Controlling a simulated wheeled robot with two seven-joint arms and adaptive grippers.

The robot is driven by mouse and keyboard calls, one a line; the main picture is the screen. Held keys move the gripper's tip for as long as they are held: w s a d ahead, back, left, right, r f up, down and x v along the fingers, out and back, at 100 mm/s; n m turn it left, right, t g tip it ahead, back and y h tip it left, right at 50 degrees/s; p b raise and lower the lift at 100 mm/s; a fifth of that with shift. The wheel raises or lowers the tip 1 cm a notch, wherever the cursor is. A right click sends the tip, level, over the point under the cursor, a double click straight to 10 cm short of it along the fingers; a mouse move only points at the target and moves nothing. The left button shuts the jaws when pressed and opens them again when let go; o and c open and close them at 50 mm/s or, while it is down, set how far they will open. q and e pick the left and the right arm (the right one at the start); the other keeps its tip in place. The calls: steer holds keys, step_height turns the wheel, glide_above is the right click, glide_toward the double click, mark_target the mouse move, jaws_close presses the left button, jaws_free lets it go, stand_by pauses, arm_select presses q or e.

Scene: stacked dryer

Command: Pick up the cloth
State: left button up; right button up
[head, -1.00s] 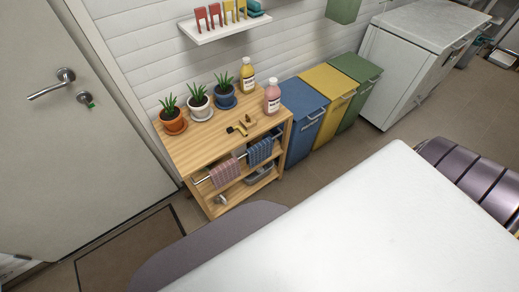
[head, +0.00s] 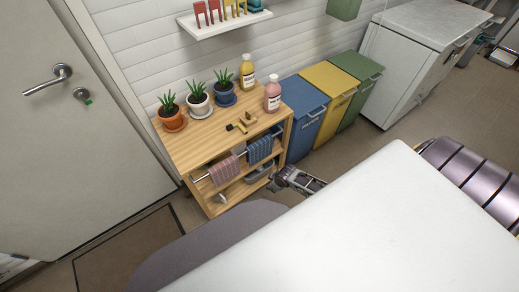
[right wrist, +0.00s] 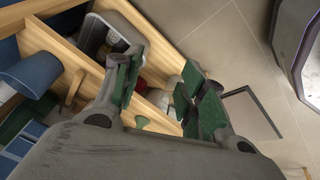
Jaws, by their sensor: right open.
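Two checked cloths hang side by side over a metal rail on the front of a wooden shelf unit (head: 205,145). One is a pink cloth (head: 224,170), the other a blue cloth (head: 260,149) to its right. My right gripper (head: 275,183) is low in front of the shelf's right end, below the blue cloth and apart from it. In the right wrist view its green-padded fingers (right wrist: 162,88) are spread with nothing held between them. A blue shape (right wrist: 28,73) at the left there may be the blue cloth; I cannot tell. My left gripper is not in view.
Potted plants (head: 198,105), a yellow bottle (head: 247,74) and a pink bottle (head: 272,97) stand on the shelf top. A grey basket (head: 260,172) sits on a lower shelf. Blue (head: 304,115), yellow (head: 330,100) and green (head: 356,90) bins stand close on the right. Floor is open at the left.

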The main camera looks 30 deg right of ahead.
steer(key=w+a+r+n+y+b, duration=0.15)
steer(key=a+r+n, duration=0.35)
steer(key=r, duration=0.7)
steer(key=w+a+r+n+y, duration=0.1)
steer(key=w+a+r+n, duration=0.15)
steer(key=a+r, duration=0.7)
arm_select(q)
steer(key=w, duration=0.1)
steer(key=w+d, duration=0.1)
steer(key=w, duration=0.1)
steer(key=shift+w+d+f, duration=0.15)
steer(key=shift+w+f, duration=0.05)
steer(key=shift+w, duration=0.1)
arm_select(e)
steer(key=w+d+r+n, duration=0.2)
steer(key=d+r, duration=0.3)
steer(key=d, duration=0.3)
steer(key=w+d+r+n+g, duration=0.1)
steer(key=w+d+r+n, duration=0.1)
steer(key=d+r, duration=0.3)
steer(key=d+n+h, duration=0.1)
steer(key=d, duration=0.3)
steer(key=shift+w+r, duration=0.25)
steer(key=shift+w, duration=0.1)
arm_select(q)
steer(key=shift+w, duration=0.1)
